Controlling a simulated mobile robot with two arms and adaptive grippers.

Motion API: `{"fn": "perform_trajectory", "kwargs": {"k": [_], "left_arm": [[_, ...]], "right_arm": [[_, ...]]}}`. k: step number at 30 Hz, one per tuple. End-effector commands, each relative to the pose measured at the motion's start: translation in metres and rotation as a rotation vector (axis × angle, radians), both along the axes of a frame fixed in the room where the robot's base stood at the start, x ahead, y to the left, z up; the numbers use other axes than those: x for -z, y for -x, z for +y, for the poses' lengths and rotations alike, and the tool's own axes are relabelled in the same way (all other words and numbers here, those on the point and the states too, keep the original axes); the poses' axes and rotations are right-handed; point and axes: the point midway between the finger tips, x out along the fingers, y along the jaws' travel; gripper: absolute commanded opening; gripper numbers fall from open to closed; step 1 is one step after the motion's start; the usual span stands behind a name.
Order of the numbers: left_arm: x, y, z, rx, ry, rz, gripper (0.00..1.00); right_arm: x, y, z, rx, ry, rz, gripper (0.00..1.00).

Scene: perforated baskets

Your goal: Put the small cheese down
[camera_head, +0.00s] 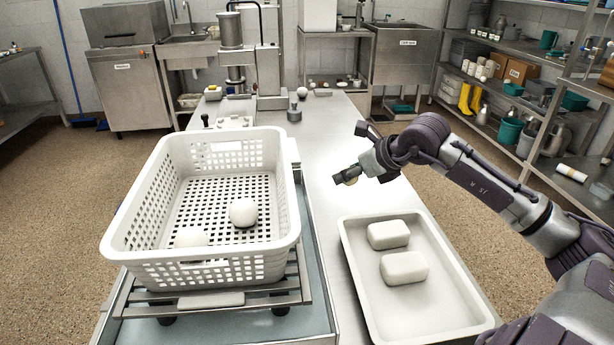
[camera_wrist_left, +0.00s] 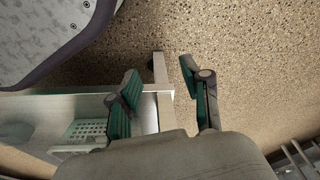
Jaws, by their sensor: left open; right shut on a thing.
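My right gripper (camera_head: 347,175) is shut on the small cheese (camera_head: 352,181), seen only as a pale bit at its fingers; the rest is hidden. It is over the steel table (camera_head: 330,200), to the right of the white perforated basket (camera_head: 140,215) and beyond the white tray (camera_head: 350,255).
The tray holds two white blocks, one far (camera_head: 388,235) and one near (camera_head: 404,268). The basket stands on a slatted rack (camera_head: 290,285). A metal press (camera_head: 268,60), a small weight (camera_head: 294,113) and a white ball (camera_head: 302,92) are at the table's far end.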

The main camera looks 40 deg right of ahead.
Motion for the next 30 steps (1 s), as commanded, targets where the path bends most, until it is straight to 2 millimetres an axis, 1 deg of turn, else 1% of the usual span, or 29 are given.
{"fn": "perform_trajectory", "kwargs": {"k": [1,6,10,14,15,18,21,26,29,30], "left_arm": [[0.013,0.0,0.0,0.0,0.0,0.001,0.48],[0.03,0.007,0.001,0.001,-0.001,0.011,0.48],[0.044,0.017,0.002,0.004,-0.003,0.021,0.48],[0.056,0.028,0.004,0.006,-0.004,0.03,0.48],[0.059,0.029,0.004,0.006,-0.003,0.029,0.48],[0.064,0.032,0.004,0.007,-0.003,0.031,0.48],[0.065,0.033,0.005,0.007,-0.003,0.03,0.48],[0.066,0.033,0.005,0.007,-0.003,0.031,0.48],[0.065,0.032,0.004,0.007,-0.003,0.029,0.48],[0.064,0.031,0.004,0.007,-0.003,0.028,0.48]], "right_arm": [[0.009,-0.008,-0.008,0.017,0.006,-0.002,0.13],[0.018,-0.028,-0.027,0.055,-0.003,-0.006,0.13],[0.024,-0.043,-0.032,0.057,-0.001,-0.005,0.13],[0.039,-0.065,-0.039,0.057,-0.006,-0.005,0.13],[0.046,-0.073,-0.042,0.058,-0.008,-0.004,0.13],[0.057,-0.09,-0.049,0.056,-0.004,-0.003,0.13],[0.066,-0.101,-0.054,0.057,-0.002,-0.002,0.13],[0.073,-0.106,-0.057,0.054,0.002,0.001,0.13],[0.084,-0.106,-0.056,0.053,0.002,0.003,0.13],[0.091,-0.106,-0.056,0.053,0.001,0.004,0.13]]}}
